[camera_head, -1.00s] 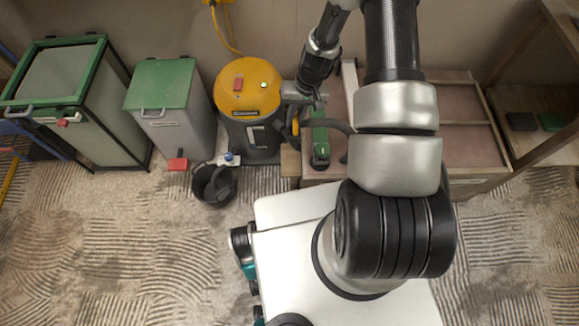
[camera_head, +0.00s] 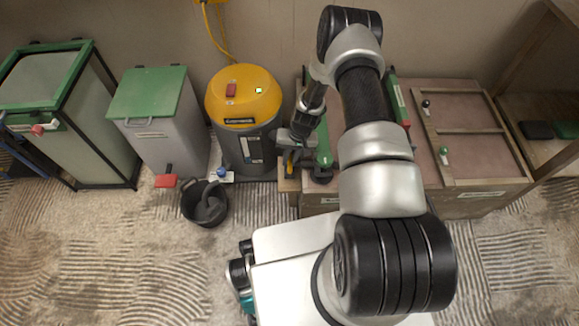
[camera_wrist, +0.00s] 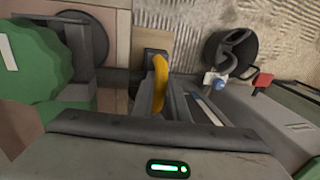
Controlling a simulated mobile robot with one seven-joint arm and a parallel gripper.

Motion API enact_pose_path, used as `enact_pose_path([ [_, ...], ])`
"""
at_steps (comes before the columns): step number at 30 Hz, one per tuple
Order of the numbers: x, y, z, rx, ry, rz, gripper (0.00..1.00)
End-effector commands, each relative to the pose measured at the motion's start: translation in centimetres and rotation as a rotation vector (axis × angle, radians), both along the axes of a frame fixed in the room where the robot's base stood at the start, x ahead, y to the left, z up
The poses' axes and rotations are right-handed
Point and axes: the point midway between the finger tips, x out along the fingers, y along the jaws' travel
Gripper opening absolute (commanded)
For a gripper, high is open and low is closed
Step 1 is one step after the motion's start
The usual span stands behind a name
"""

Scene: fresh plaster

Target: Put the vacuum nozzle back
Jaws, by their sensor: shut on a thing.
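My gripper (camera_head: 291,158) is shut on a yellow curved piece (camera_wrist: 160,85), which I take to be part of the vacuum nozzle. In the wrist view it stands between the fingers, with a dark part (camera_wrist: 155,62) just beyond it against a wooden board (camera_wrist: 156,22). I cannot tell whether the dark part belongs to it or touches the board. The vacuum (camera_head: 243,110), a dark canister with a yellow top and a small green light, stands just left of my gripper in the head view. My gripper and arm partly hide the held piece there.
A wooden bench (camera_head: 460,196) with a green tool (camera_head: 322,150) is at right. A black bucket (camera_head: 205,203) stands on the floor at front left. Two green-lidded bins, a grey one (camera_head: 155,130) and a framed one (camera_head: 65,85), stand further left. Ridged floor is open in front.

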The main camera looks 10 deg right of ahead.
Motion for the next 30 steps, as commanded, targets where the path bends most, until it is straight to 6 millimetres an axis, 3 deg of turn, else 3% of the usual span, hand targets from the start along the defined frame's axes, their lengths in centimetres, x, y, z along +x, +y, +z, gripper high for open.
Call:
enact_pose_path([
  [7, 0.0, 0.0, -3.4, 0.000, 0.001, -0.001, 0.00],
  [19, 0.0, 0.0, -3.9, 0.000, 0.000, 0.000, 0.00],
  [20, 0.0, 0.0, -3.8, 0.000, 0.000, 0.000, 0.19],
  [22, 0.0, 0.0, -3.8, 0.000, 0.000, 0.000, 0.31],
  [30, 0.0, 0.0, -3.8, 0.000, 0.000, 0.000, 0.32],
])
